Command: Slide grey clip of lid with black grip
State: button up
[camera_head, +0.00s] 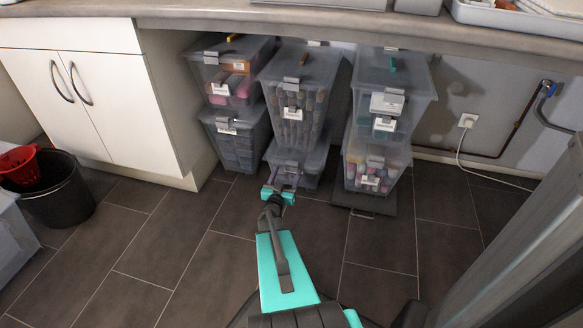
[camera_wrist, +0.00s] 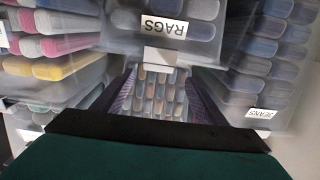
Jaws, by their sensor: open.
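Three stacks of clear boxes stand under the counter. On the top lids I see a yellow grip (camera_head: 233,37) at left, an orange-brown grip (camera_head: 304,68) in the middle and a teal grip (camera_head: 392,64) at right. I cannot make out a black grip; the lower lids are mostly covered. My gripper (camera_head: 280,190) is open, low in front of the lower middle box (camera_head: 310,172). In the wrist view, which looks upside down, its dark fingers (camera_wrist: 163,100) flank the space before a pale grey clip (camera_wrist: 160,57) next to the RAGS label (camera_wrist: 178,27). Contact is not visible.
The left stack (camera_head: 238,150) and right stack (camera_head: 375,170) stand close on both sides. A dark board (camera_head: 362,205) lies under the right stack. A white cabinet (camera_head: 105,95) and black bin (camera_head: 60,200) are at left. The tiled floor in front is mostly clear.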

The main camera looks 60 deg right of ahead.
aim_at(290, 163)
jog(key=shift+b+x, duration=0.65)
jog(key=shift+x, duration=1.8)
jog(key=shift+w, duration=0.1)
jog(key=c, duration=1.5)
jog(key=shift+p+x, duration=0.65)
jog(key=shift+x, duration=0.35)
jog(key=shift+w, duration=0.1)
jog(key=o, duration=1.5)
